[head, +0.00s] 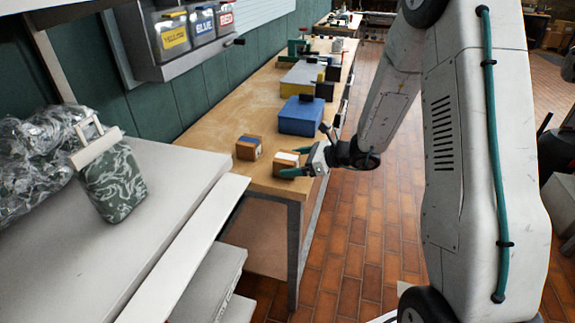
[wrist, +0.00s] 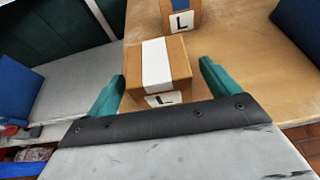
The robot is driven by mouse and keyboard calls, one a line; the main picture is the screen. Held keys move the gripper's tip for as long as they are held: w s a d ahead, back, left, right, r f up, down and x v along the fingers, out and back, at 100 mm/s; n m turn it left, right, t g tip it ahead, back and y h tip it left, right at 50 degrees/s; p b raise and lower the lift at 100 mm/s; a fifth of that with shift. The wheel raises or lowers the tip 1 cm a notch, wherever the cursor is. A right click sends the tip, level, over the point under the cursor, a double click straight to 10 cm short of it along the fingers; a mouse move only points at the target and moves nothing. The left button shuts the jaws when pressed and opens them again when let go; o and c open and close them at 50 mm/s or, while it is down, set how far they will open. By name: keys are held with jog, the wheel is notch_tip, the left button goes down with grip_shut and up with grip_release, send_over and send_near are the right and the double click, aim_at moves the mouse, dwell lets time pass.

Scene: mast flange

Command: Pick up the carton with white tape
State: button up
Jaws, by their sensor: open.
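The carton with white tape (head: 286,160) sits near the front end of the wooden workbench. In the wrist view this carton (wrist: 157,72) shows its white band over the top and an "L" label on the near face. My gripper (head: 296,165) is at the carton; in the wrist view its teal fingers (wrist: 158,82) are apart, one on each side of the carton. A small gap shows at the right finger; the left finger is close to the carton's side. A second carton with blue tape (head: 249,148) stands close by; it also shows at the top of the wrist view (wrist: 180,20).
A blue box (head: 301,116) stands farther back on the workbench (head: 229,121). Grey shelving (head: 165,190) with a camouflage container (head: 113,185) is at the left. Labelled bins (head: 189,30) hang above. Brick floor lies right of the bench.

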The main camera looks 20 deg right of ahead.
jog(key=shift+x, duration=1.4)
jog(key=shift+s, duration=0.1)
jog(key=c, duration=1.2)
jog(key=shift+r, duration=0.1)
